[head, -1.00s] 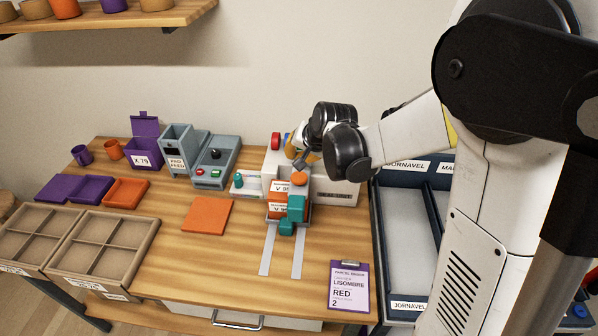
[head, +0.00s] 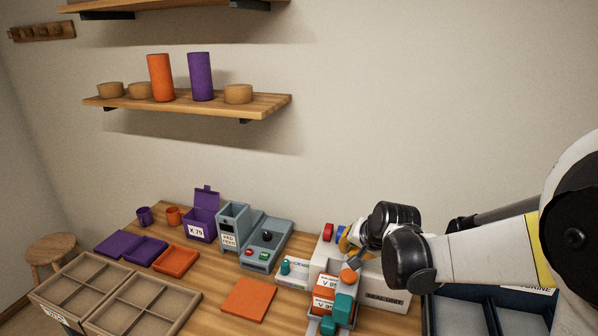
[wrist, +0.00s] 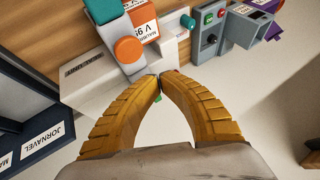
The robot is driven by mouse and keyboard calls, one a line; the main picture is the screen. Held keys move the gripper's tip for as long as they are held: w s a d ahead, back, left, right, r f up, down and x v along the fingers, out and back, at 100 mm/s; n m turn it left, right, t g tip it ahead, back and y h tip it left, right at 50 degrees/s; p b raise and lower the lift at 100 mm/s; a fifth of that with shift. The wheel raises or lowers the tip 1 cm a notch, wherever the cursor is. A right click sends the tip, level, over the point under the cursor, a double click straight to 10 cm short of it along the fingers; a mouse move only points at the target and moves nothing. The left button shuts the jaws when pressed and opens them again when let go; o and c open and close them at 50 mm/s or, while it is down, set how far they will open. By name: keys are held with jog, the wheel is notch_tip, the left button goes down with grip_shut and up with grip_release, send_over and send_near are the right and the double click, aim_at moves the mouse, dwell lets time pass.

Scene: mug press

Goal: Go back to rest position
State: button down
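My gripper (head: 347,246) hangs at the back of the white press (head: 395,297), near its red block (head: 328,231) and blue block. In the wrist view the two yellow fingers of my gripper (wrist: 160,77) meet at the tips with nothing between them. The press also shows in the wrist view (wrist: 88,88). It carries an orange round knob (wrist: 128,49) and orange labelled blocks (wrist: 143,22). A teal part (head: 343,308) is at its front. My arm reaches in from the right.
A grey pad feed machine (head: 233,226) and a lidded purple box (head: 201,223) stand left of the press. Orange and purple trays and divided cardboard boxes (head: 137,302) are further left. A wall shelf (head: 190,106) holds orange and purple cylinders. Dark bins (head: 490,320) stand right.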

jog(key=s+n+h+b, duration=0.1)
jog(key=s+n+b, duration=0.5)
jog(key=s, duration=2)
jog(key=shift+s+d+r+h, duration=0.2)
jog(key=shift+d+r+h, duration=0.1)
jog(key=shift+r+h, duration=0.15)
